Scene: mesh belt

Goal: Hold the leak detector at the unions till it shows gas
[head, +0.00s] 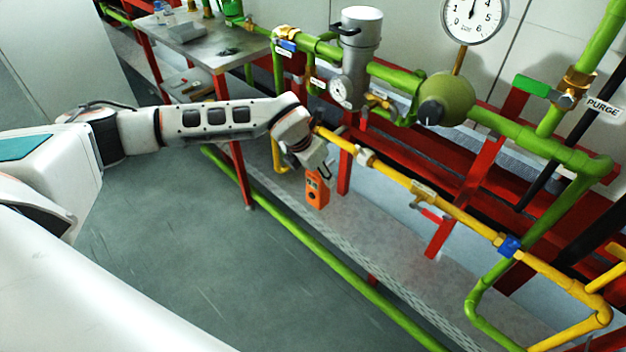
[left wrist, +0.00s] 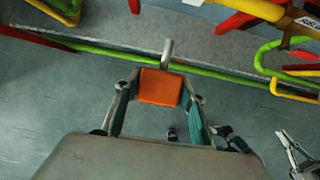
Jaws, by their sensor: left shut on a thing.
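The leak detector (head: 317,190) is an orange handheld box with a dark face. My left gripper (head: 318,168) is shut on it and holds it just below the yellow pipe, in front of the red frame. In the left wrist view the orange detector (left wrist: 160,87) sits between the two fingers, with a grey probe stub at its far end. A blue fitting (head: 509,245) is further along. The detector's reading is too small to tell.
Green pipes with a grey cylinder (head: 359,50), a green regulator (head: 446,98) and a pressure gauge (head: 473,16) stand above and behind the yellow pipe. A steel table (head: 215,48) is at the back left. A low green pipe (head: 330,255) runs along the floor edge. The floor in front is clear.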

